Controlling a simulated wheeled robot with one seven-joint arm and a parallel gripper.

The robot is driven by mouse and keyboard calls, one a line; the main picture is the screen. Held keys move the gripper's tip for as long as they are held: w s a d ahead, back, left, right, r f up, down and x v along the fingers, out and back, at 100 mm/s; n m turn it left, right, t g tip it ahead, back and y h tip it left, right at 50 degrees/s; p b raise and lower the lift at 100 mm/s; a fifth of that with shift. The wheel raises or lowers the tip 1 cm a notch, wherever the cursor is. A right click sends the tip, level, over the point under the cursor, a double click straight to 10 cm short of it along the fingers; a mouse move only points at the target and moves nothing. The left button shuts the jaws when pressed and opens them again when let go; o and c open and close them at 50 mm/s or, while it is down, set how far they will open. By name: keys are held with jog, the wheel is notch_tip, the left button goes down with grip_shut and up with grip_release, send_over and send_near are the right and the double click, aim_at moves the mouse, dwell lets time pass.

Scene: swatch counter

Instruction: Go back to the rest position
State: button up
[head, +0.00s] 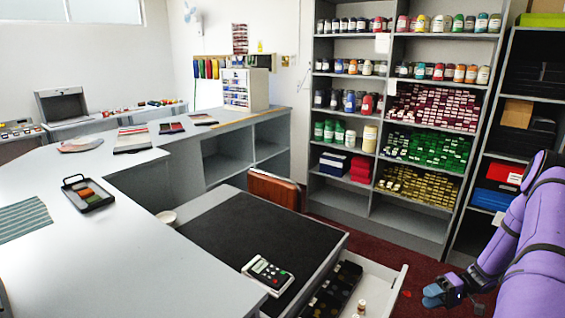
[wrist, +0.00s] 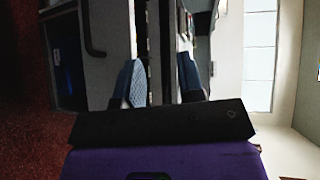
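My gripper (head: 434,294) is at the lower right of the head view, at the end of my purple arm. It hangs over the dark red carpet, to the right of the open drawer and apart from it. In the wrist view my gripper (wrist: 160,78) shows two blue-grey fingers spread apart. Nothing is seen held between them; the grey furniture behind shows through the gap.
An open drawer (head: 396,292) with dark compartments and small bottles juts out below the black mat (head: 235,232). A calculator-like device (head: 267,274) lies on the mat. Shelves of jars (head: 414,235) stand behind. A black tray (head: 101,202) sits on the left counter. Carpet (head: 420,268) is open near my gripper.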

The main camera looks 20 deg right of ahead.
jog(key=w+a+r+n+g+h, duration=0.1)
jog(key=w+a+r+g+h, duration=0.3)
jog(key=r, duration=0.7)
jog(key=s+a+r+t+h, duration=0.1)
jog(key=a+r+h, duration=0.3)
jog(key=r, duration=0.7)
jog(key=w+a+r+n+g+h, duration=0.1)
jog(key=w+a+r+g+h, duration=0.1)
jog(key=a+r, duration=0.6)
jog(key=s+a+r+t+h, duration=0.2)
jog(key=s+a+r, duration=0.15)
jog(key=r, duration=0.35)
jog(key=s+a+r+t+h, duration=0.1)
jog(key=s+a+r+h, duration=0.2)
jog(key=r, duration=0.4)
jog(key=s+a+r+t, duration=0.2)
jog(key=s+a, duration=0.1)
jog(key=s, duration=0.3)
jog(key=s+a+r+t, duration=0.2)
jog(key=s+a+t, duration=0.1)
jog(key=s, duration=0.3)
jog(key=shift+a+r+h, duration=0.3)
jog(key=shift+a+r, duration=0.1)
